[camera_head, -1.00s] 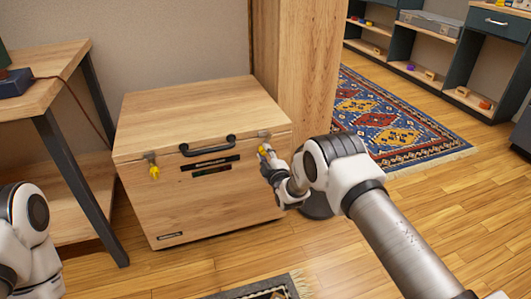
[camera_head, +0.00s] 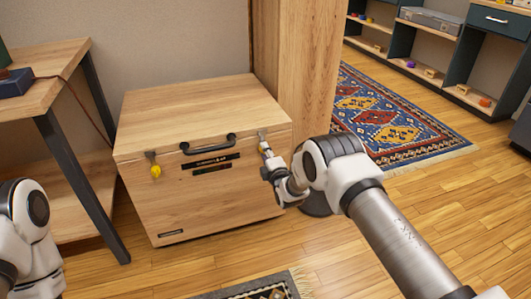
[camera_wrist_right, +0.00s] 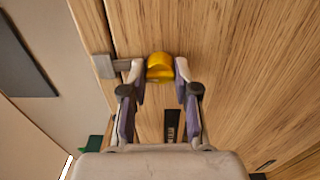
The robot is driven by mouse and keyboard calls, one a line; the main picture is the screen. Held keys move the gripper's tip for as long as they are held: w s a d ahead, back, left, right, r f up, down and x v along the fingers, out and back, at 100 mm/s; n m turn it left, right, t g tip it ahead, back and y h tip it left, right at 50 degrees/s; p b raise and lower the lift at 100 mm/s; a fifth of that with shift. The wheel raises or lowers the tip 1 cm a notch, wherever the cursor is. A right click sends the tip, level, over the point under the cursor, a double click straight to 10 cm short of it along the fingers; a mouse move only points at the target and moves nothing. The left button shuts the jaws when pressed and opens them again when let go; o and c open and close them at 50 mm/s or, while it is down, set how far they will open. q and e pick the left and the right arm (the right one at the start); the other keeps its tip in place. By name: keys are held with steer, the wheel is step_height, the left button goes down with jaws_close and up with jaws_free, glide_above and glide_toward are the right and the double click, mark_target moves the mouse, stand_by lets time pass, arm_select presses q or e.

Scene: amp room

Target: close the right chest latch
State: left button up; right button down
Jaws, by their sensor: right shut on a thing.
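The wooden chest (camera_head: 215,215) stands on the floor with its lid down. Its right latch (camera_head: 262,136) is a small grey metal piece at the lid's right front edge, with a yellow tab. In the right wrist view the grey latch bracket (camera_wrist_right: 104,66) sits across the lid seam, and the yellow tab (camera_wrist_right: 160,67) is between my fingertips. My right gripper (camera_head: 265,150) is shut on this tab at the chest front; it also shows in the right wrist view (camera_wrist_right: 160,70). The left latch (camera_head: 154,167) hangs down with its yellow tab. My left gripper is out of view.
A black handle (camera_head: 208,145) is on the chest front between the latches. A wooden table (camera_head: 45,95) stands close on the left, and a wooden post (camera_head: 305,70) is behind the chest on the right. A patterned rug (camera_head: 385,120) lies at the right.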

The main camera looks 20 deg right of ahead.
steer(key=c, duration=0.8)
jaws_free()
steer(key=shift+c, duration=0.2)
steer(key=s, duration=1.2)
steer(key=shift+d, duration=0.15)
